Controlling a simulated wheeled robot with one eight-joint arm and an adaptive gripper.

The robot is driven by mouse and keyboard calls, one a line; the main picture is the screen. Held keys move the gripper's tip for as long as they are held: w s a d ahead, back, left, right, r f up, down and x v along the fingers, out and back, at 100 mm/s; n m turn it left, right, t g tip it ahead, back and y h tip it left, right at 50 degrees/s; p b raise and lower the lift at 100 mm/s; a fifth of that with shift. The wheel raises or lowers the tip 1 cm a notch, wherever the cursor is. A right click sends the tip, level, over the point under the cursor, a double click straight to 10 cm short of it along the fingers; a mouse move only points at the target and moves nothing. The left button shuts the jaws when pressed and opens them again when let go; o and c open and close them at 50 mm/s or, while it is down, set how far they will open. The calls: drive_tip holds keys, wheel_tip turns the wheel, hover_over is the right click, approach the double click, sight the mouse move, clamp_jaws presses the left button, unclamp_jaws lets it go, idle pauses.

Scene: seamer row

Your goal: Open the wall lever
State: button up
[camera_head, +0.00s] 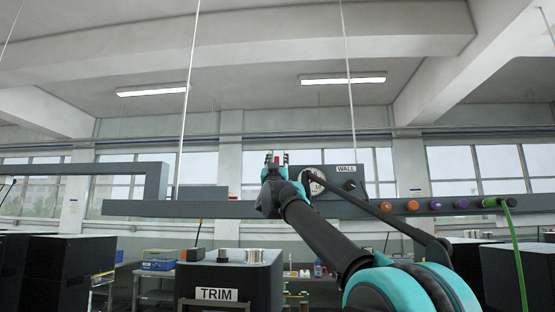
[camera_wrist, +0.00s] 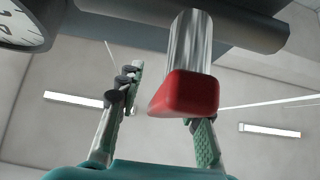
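The lever in the wrist view is a silver bar (camera_wrist: 190,42) with a red end (camera_wrist: 186,94), hanging from a dark horizontal pipe. In the head view a small red spot (camera_head: 276,160) shows between my gripper's fingertips. My gripper (camera_head: 277,158) is raised in front of the overhead beam, left of the round dial and the WALL sign (camera_head: 346,169). In the wrist view my gripper (camera_wrist: 165,112) is open. A gap separates the left finger from the lever; the red end partly covers the right finger, so contact there cannot be told.
The round white dial (camera_wrist: 22,25) is at the wrist view's upper left. A long grey beam (camera_head: 235,209) carries several coloured knobs and a green hose (camera_head: 518,260) at right. A dark TRIM machine (camera_head: 238,280) stands below. Open air surrounds my gripper above the beam.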

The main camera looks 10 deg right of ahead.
drive_tip(key=shift+c, duration=0.5)
clamp_jaws()
